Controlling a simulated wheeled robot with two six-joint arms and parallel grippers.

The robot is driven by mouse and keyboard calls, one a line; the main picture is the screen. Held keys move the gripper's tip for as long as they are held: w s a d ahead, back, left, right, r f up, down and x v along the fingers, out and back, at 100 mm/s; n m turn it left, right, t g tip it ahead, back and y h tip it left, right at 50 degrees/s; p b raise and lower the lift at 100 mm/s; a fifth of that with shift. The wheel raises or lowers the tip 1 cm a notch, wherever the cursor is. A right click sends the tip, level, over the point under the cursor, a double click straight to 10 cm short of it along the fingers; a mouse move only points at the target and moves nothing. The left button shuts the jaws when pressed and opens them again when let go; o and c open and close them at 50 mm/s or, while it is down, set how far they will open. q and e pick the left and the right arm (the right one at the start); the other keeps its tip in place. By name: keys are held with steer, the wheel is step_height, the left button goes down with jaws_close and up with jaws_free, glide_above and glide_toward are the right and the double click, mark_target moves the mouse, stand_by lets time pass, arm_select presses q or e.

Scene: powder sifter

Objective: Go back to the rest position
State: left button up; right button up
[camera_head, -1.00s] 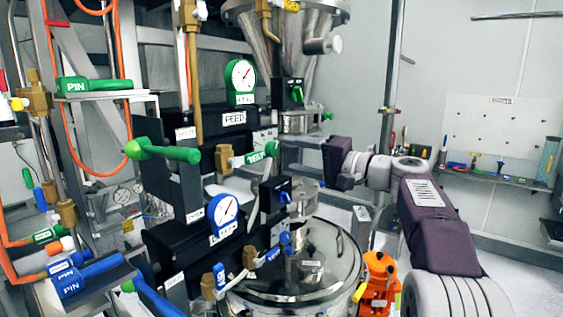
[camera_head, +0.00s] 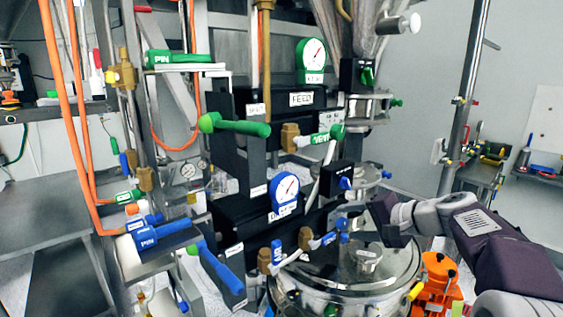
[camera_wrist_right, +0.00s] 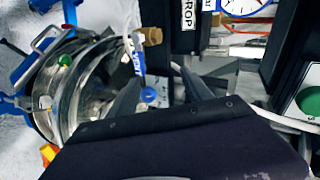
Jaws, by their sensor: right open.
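My right gripper (camera_head: 385,217) comes in from the right in the head view, above the shiny round vessel lid (camera_head: 345,270) and right of the blue-rimmed gauge (camera_head: 285,195). My left gripper is not in the head view.
Close left of the right gripper is the sifter frame with a green handle (camera_head: 238,127), a green gauge (camera_head: 311,60) and a blue handle (camera_head: 217,268). An orange device (camera_head: 437,283) stands right of the vessel. A metal post (camera_head: 465,100) rises behind my arm.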

steer(key=s+a+f+n+g+h, duration=0.1)
steer(key=s+f+g, duration=0.1)
steer(key=s+f, duration=0.35)
steer(key=s+a+f+n+g+h, duration=0.1)
steer(key=s+a+f+g+h, duration=0.1)
steer(key=f, duration=0.7)
steer(key=s+d+f+n+g+h, duration=0.1)
steer(key=s+f+n+g+h, duration=0.3)
steer(key=s+f, duration=1)
steer(key=s+n, duration=0.2)
steer(key=s, duration=0.2)
steer(key=shift+f+n+g, duration=0.3)
steer(key=shift+f, duration=0.1)
steer(key=shift+w+d, duration=0.1)
